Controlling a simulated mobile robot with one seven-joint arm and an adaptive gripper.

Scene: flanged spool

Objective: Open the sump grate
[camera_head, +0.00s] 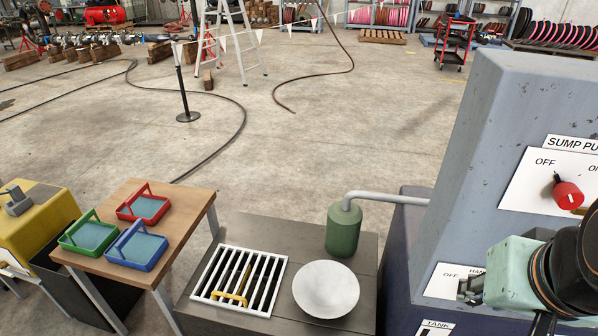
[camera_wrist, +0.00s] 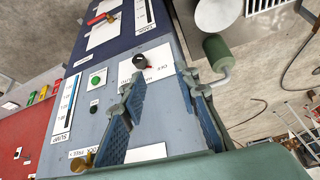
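The sump grate (camera_head: 262,262) lies flat in the top of a dark metal bench, left of the white bowl. It has a white frame, dark slots and a yellow handle (camera_head: 229,299) near its front edge. A corner of the grate also shows at the top of the wrist view (camera_wrist: 262,5). My gripper (camera_head: 468,289) is at the right of the head view, in front of the grey control cabinet and well away from the grate. In the wrist view its two fingers (camera_wrist: 158,83) are spread apart and empty, with a black knob on the panel beyond them.
A white bowl (camera_head: 326,289) and a green cylinder (camera_head: 343,230) with a pipe stand right of the grate. The grey cabinet (camera_head: 470,150) carries a red switch (camera_head: 568,194). A wooden table (camera_head: 180,195) with red, green and blue trays stands left.

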